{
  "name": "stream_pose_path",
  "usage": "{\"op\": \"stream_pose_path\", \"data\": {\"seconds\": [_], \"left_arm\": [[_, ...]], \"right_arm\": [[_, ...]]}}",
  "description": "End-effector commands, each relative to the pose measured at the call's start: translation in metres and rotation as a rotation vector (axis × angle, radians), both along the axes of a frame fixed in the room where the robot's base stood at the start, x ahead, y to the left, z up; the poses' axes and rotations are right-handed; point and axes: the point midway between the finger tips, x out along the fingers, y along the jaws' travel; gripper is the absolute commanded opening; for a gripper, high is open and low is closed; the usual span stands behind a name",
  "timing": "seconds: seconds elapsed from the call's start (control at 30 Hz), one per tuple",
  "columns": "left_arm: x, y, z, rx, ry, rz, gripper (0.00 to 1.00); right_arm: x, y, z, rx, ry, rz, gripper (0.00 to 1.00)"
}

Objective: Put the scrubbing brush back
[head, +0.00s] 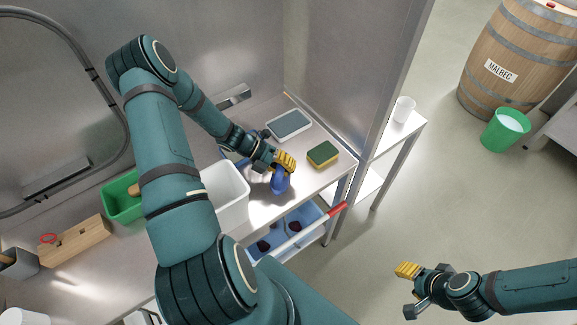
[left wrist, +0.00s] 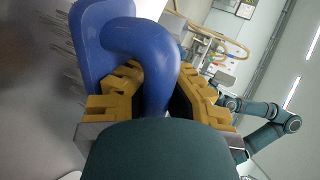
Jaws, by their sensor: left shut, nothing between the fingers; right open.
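The blue scrubbing brush (head: 280,183) is at my left gripper (head: 285,161), over the steel worktop beside the white bin. My right gripper (head: 408,289) is open and empty, above the floor at the lower right.
A yellow-green sponge (head: 323,153) and a shallow grey tray (head: 289,123) lie on the worktop's right end. The white bin (head: 222,183), green bin (head: 121,207) and wooden block (head: 72,251) stand to the left. Blue crates (head: 300,219) sit below. A white cup (head: 403,109) stands on a side shelf.

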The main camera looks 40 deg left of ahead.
Motion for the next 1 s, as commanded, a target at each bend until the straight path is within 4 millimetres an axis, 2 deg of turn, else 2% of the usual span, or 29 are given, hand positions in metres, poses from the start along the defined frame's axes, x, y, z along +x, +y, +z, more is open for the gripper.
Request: {"op": "stream_pose_path", "data": {"seconds": [0.37, 0.97, 1.0], "left_arm": [[0.0, 0.0, 0.0, 0.0, -0.001, 0.0, 0.0], [0.0, 0.0, -0.01, -0.001, -0.001, 0.0, 0.0], [0.0, 0.0, -0.01, -0.001, -0.001, 0.0, 0.12]], "right_arm": [[0.0, 0.0, 0.0, 0.0, -0.001, 0.0, 0.47], [0.0, 0.0, -0.006, 0.0, -0.001, 0.0, 0.47], [0.0, 0.0, -0.005, 0.0, -0.001, 0.0, 0.47]]}}
